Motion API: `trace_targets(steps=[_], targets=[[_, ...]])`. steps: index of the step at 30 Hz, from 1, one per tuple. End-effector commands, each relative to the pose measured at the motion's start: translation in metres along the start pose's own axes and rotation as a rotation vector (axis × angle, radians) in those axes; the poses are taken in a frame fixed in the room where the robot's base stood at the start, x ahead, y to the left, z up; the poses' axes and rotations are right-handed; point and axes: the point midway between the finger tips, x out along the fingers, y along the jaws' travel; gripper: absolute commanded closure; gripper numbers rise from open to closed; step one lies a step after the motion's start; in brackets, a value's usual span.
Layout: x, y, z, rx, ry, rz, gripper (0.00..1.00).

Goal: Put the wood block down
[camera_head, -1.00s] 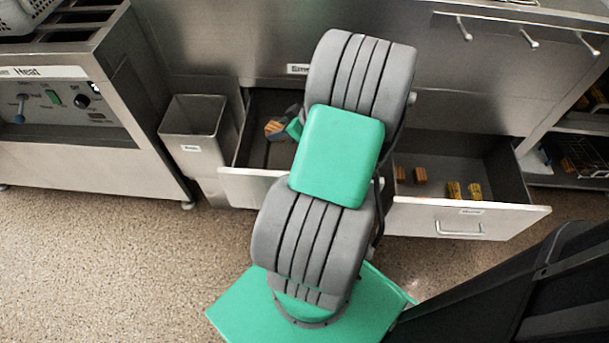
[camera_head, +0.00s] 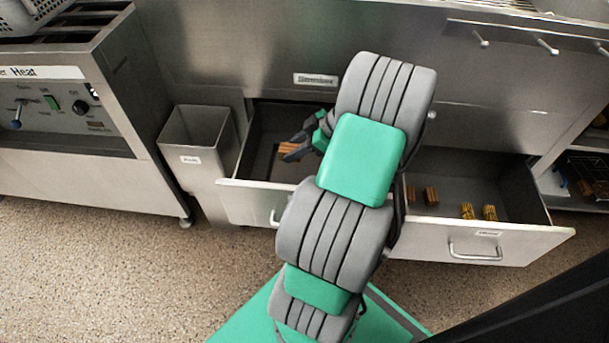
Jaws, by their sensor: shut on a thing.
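The wood block (camera_head: 286,148) is a small brown striped piece in the head view, seen over the open left drawer (camera_head: 240,198). My gripper (camera_head: 291,148), dark with green parts, is shut on it, with the block showing at the fingertips. I cannot tell whether the block touches the drawer floor or is held above it. My arm hides the right part of this drawer.
A grey bin (camera_head: 195,135) stands left of the drawers. A heating unit (camera_head: 70,115) is further left. The speckled floor in front is clear.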

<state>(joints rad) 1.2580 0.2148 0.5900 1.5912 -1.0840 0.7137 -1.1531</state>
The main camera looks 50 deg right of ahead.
Motion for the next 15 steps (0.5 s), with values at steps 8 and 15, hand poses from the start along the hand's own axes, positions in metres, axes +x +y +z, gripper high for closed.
trace_targets(steps=[8,15], targets=[[0.040,0.000,0.039,0.002,0.001,0.000,1.00],[0.065,0.001,0.064,0.000,0.001,0.002,1.00]])
